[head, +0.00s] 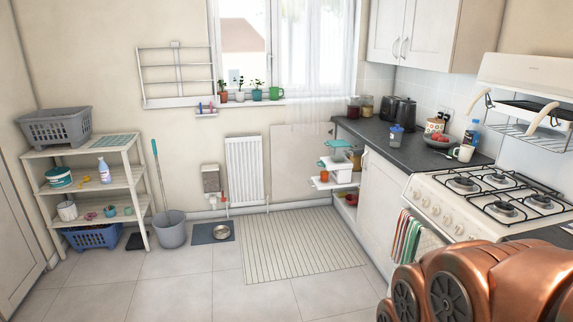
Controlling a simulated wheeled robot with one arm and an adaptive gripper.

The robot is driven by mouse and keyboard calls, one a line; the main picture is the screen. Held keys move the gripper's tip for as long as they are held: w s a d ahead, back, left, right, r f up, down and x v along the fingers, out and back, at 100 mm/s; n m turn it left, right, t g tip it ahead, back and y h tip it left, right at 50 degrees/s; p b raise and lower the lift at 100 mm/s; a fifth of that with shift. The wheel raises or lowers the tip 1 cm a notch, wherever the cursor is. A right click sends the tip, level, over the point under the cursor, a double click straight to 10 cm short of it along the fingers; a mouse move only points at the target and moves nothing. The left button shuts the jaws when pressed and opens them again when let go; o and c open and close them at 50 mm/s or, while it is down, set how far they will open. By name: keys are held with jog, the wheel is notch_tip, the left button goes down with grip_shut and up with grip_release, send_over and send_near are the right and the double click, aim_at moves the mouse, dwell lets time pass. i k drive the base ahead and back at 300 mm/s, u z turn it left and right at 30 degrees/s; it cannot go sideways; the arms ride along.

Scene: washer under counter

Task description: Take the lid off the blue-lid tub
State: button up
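A small tub with a blue lid (396,136) stands upright on the dark countertop (381,151), left of the stove. The lid appears to sit on top of it. It is small in the picture, so details of its rim cannot be made out. My copper-coloured arm fills the lower right corner, in front of the stove. My gripper is not in view.
The gas stove (436,201) is at right. A shelf rack (113,170) stands at left.

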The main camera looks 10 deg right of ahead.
aim_at(396, 129)
jog(key=z, duration=0.1)
jog(key=i, duration=1.75)
jog(key=z, duration=0.4)
jog(key=i, duration=1.85)
jog(key=z, duration=0.25)
